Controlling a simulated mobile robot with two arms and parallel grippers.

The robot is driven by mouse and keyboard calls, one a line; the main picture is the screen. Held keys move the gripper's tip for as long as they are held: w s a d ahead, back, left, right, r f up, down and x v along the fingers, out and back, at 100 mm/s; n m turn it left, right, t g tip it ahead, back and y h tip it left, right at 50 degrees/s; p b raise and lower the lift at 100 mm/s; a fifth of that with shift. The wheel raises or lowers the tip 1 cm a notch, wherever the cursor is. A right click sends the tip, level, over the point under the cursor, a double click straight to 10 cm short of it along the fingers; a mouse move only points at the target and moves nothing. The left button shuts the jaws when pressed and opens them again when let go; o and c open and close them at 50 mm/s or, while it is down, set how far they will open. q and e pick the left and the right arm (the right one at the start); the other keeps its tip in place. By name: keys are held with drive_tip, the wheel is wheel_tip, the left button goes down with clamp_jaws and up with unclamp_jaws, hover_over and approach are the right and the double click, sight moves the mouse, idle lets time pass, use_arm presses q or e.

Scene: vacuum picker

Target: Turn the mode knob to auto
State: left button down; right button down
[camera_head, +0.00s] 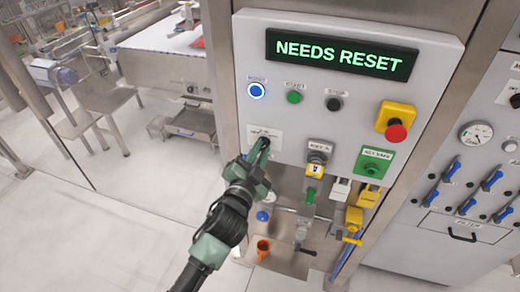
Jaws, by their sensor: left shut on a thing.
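The mode knob sits on a white label plate (273,132) at the lower left of the control panel (345,110). My left gripper (259,150) reaches up from below, and its fingers are shut on the knob. The fingers cover most of the knob, so I cannot tell which way it points. The label text is too small to read. The display (341,55) at the top of the panel reads "NEEDS RESET" in green letters. My right gripper is not in view.
Near the knob are a lit blue button (256,90), a green button (294,97), a black button (334,103) and a red emergency stop (396,131). A key switch (318,157) and a green box (373,162) sit to the right. An orange cup (263,250) stands below.

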use_arm(q)
drive_tip(key=shift+m, duration=0.4)
drive_tip(key=shift+f, duration=0.1)
drive_tip(key=c, duration=1.4)
unclamp_jaws()
drive_tip(key=b+v, duration=0.1)
drive_tip(key=v, duration=0.7)
drive_tip(key=shift+b, duration=0.4)
